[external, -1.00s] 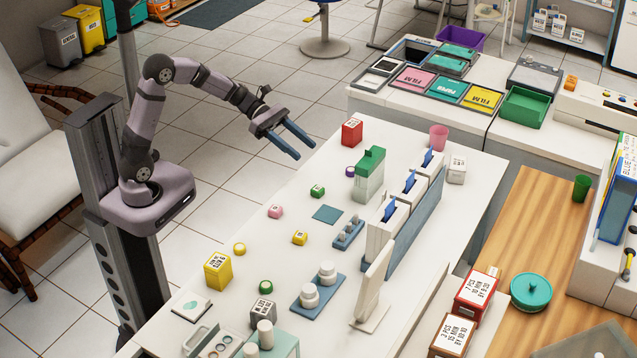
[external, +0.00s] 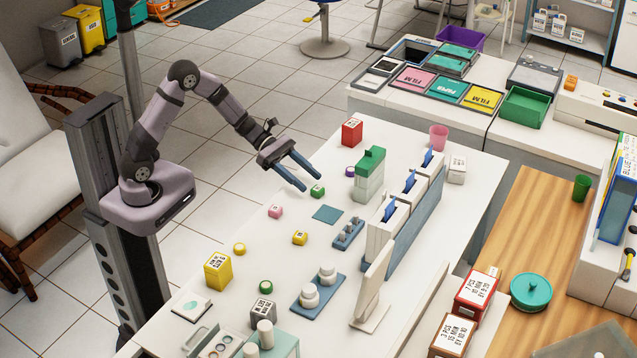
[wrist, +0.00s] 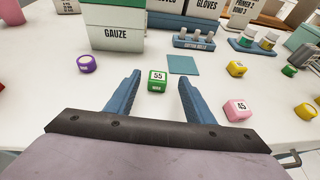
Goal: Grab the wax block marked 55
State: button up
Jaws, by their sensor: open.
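The wax block marked 55 (wrist: 157,80) is a small green cube with a white label on its top and front. It sits on the white counter, and in the external view it is the green block (external: 317,190) just beyond my fingertips. My gripper (external: 312,182) is open and empty, above the counter's near edge. In the wrist view my two blue fingers (wrist: 160,84) point forward, with the green block framed between their tips. I cannot tell the exact gap in height; the block does not look gripped.
A purple round item (wrist: 87,63) lies left of the block, with the gauze box (wrist: 116,32) behind. A flat blue-green square (wrist: 183,65) lies behind right. A pink block marked 45 (wrist: 237,109) and yellow blocks (wrist: 236,69) stand to the right.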

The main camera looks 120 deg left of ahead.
aim_at(317, 188)
jog(key=shift+f+p+x, duration=0.2)
jog(key=shift+p+x, duration=0.2)
jog(key=shift+x, duration=2.2)
jog(key=shift+s+a, duration=0.1)
jog(key=shift+a, duration=0.05)
jog(key=shift+c, duration=0.5)
jog(key=c, duration=1)
